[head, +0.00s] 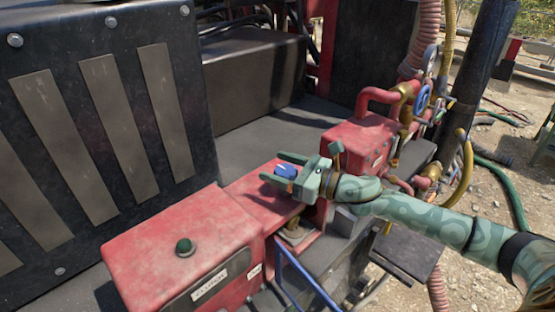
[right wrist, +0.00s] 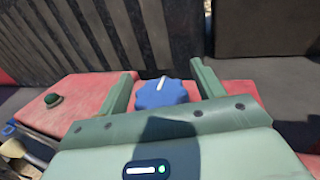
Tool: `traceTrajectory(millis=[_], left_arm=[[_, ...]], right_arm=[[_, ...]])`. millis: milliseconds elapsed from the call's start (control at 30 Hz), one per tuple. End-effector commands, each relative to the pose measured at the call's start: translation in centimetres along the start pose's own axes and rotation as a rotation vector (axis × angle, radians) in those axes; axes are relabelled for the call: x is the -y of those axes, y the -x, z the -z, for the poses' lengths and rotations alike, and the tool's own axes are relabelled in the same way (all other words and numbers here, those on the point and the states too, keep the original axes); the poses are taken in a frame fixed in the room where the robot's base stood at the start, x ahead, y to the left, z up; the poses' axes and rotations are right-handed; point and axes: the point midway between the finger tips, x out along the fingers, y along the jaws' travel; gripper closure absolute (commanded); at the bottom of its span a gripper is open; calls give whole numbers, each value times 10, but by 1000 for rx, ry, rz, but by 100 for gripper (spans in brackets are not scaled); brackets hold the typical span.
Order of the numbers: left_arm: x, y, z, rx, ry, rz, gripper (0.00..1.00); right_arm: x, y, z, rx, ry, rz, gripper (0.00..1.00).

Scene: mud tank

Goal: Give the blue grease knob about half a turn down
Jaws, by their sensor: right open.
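The blue grease knob (head: 286,170) sits on top of the red housing (head: 250,190), with a white pointer mark on it. In the right wrist view the blue knob (right wrist: 161,93) stands between the two fingers, its white mark pointing nearly straight away from me. My right gripper (head: 276,171) is open around the knob, with a finger on each side. In the right wrist view, gaps show between the knob and both fingers of the gripper (right wrist: 163,82). The knob's near lower part is hidden behind the gripper body. My left gripper is not in view.
A green button (head: 185,246) stands on the red box at the front left. A black slotted panel (head: 100,120) rises behind it. A red pump block with a blue handwheel (head: 423,98) stands at the right. A blue bar (head: 305,275) lies below the gripper.

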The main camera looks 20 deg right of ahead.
Motion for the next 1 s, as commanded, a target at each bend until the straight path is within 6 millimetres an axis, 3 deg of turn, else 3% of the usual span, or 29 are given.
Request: traceTrajectory(millis=[367, 533, 1000], left_arm=[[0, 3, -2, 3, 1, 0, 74], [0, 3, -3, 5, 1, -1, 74], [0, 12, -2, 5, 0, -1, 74]], right_arm=[[0, -8, 1, -1, 0, -1, 33], [0, -8, 1, -1, 0, -1, 77], [1, -8, -1, 0, -1, 82, 77]])
